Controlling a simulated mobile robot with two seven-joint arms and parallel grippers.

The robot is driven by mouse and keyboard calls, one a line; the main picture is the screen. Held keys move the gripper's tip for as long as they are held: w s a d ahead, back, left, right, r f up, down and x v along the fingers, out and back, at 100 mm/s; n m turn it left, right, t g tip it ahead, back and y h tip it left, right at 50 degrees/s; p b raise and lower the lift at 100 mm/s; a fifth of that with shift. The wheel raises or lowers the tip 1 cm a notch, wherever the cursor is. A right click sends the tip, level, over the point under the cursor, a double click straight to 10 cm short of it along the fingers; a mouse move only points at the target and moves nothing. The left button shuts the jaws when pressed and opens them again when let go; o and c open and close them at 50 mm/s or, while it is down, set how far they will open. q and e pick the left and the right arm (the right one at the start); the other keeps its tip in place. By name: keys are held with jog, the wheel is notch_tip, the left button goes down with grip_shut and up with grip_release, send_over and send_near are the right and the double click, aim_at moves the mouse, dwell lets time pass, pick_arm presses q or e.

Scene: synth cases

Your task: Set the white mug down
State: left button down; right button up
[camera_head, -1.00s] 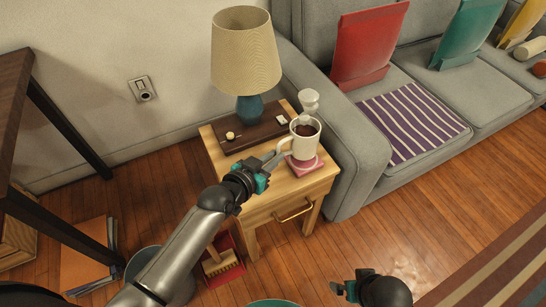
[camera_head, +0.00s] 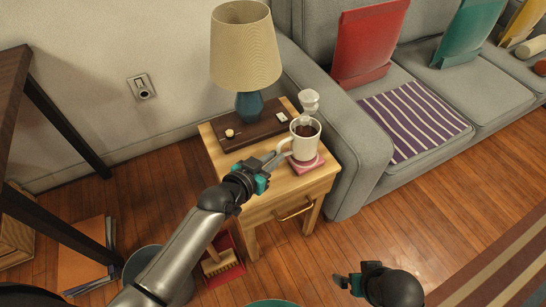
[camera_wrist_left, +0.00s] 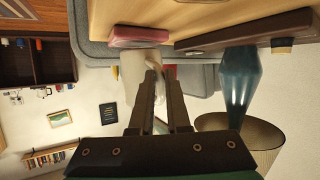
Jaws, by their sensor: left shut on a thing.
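The white mug (camera_head: 306,144) holds dark liquid and is upright over the pink coaster (camera_head: 308,168) on the wooden side table (camera_head: 268,187). My left gripper (camera_head: 283,154) is shut on the mug's handle side, coming from the lower left. In the left wrist view, the picture is turned over: the mug (camera_wrist_left: 132,68) shows behind the fingers, next to the coaster (camera_wrist_left: 138,36). I cannot tell whether the mug's base touches the coaster. My right gripper (camera_head: 346,283) is low in the head view, away from the table; its jaw opening is unclear.
A lamp with a blue base (camera_head: 249,106) and a dark tray (camera_head: 252,131) with small items stand behind. A white knobbed object (camera_head: 309,101) is close behind the mug. The grey sofa (camera_head: 362,150) borders the table's right side. The table's front left is clear.

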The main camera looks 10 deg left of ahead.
pick_arm(q)
jog(key=shift+f, duration=0.3)
pick_arm(e)
jog(key=shift+f, duration=0.35)
pick_arm(q)
jog(key=c, duration=0.8)
grip_release()
jog(key=shift+s+f, duration=0.1)
jog(key=shift+f, duration=0.1)
jog(key=shift+r, duration=0.1)
jog(key=shift+p+v, duration=3.15)
jog(key=shift+v, duration=4.45)
pick_arm(e)
jog(key=s+d+f+g, duration=0.1)
jog(key=s+d+f, duration=0.2)
jog(key=s+f, duration=0.3)
jog(key=shift+f+h, duration=0.3)
jog(key=shift+f, duration=1.9)
pick_arm(q)
jog(key=shift+r, duration=0.15)
